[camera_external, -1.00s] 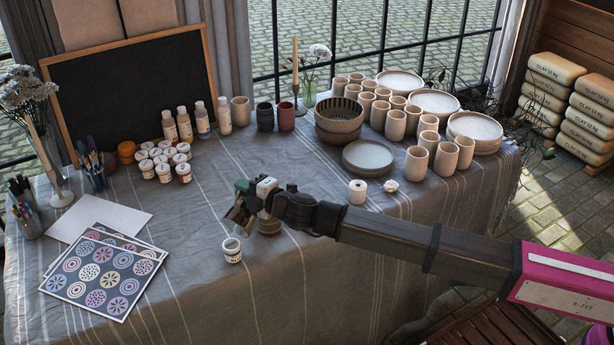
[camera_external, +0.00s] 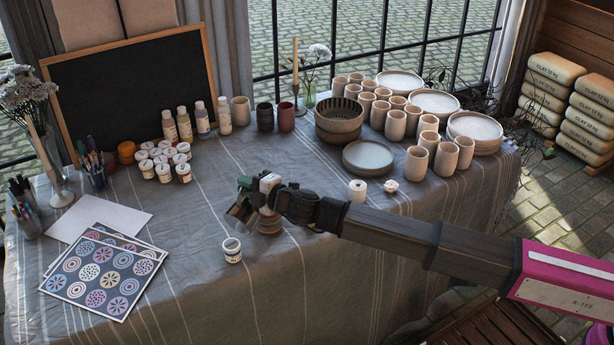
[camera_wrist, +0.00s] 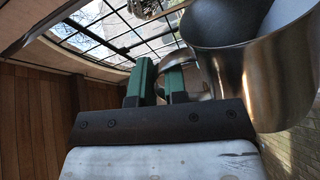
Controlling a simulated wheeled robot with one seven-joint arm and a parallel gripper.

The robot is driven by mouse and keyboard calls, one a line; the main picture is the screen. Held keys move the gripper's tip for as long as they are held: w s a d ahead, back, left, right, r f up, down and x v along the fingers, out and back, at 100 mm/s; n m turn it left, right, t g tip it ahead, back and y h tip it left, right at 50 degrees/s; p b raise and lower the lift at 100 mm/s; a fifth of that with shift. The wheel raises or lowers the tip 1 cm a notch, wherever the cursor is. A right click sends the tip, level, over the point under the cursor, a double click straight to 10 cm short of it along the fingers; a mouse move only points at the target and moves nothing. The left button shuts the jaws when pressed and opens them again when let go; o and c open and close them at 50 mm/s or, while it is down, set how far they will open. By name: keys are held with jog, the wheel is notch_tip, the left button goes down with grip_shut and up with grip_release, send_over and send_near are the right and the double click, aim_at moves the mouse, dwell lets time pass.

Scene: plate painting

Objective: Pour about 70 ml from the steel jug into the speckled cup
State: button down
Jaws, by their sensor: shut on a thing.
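My gripper (camera_external: 248,197) is shut on the steel jug and holds it above the front middle of the cloth-covered table. The jug (camera_wrist: 290,85) fills the upper right of the wrist view, with shiny steel walls and a grey interior. It looks tilted; the external view shows only a small dark part of it (camera_external: 240,212). My green fingers (camera_wrist: 160,85) are near its handle, and the exact contact is partly hidden. I cannot see any stream of liquid.
A grey plate (camera_external: 368,157), bowls (camera_external: 339,122) and several beige cups (camera_external: 417,163) stand behind and right. Patterned sheets (camera_external: 105,272) lie left. The cloth (camera_external: 200,225) between is clear.

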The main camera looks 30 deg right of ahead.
aim_at(240, 198)
jog(key=shift+w+d+r+m, duration=0.25)
jog(key=shift+w+d+m, duration=0.15)
jog(key=shift+d, duration=0.25)
dwell(0.8)
jog(key=shift+s+a, duration=0.15)
jog(key=shift+r+m, duration=0.1)
jog(key=shift+m, duration=0.2)
dwell(0.4)
jog(key=shift+s+a+f+n, duration=0.15)
jog(key=shift+s+a+n, duration=0.2)
jog(key=shift+a, duration=0.15)
jog(key=shift+s+a+f+n, duration=0.2)
jog(key=shift+a+n, duration=0.2)
jog(key=shift+a, duration=0.15)
jog(key=shift+s+a+f+n, duration=0.15)
jog(key=shift+s+a+n, duration=0.2)
jog(key=shift+a, duration=0.15)
jog(key=shift+s+a+r+n, duration=0.3)
jog(key=shift+a+n, duration=0.25)
jog(key=shift+n, duration=0.25)
jog(key=shift+s+a+f+n, duration=0.2)
jog(key=shift+a+f+n, duration=0.2)
jog(key=shift+f+n, duration=0.4)
jog(key=shift+r, duration=0.1)
jog(key=shift+a, duration=0.1)
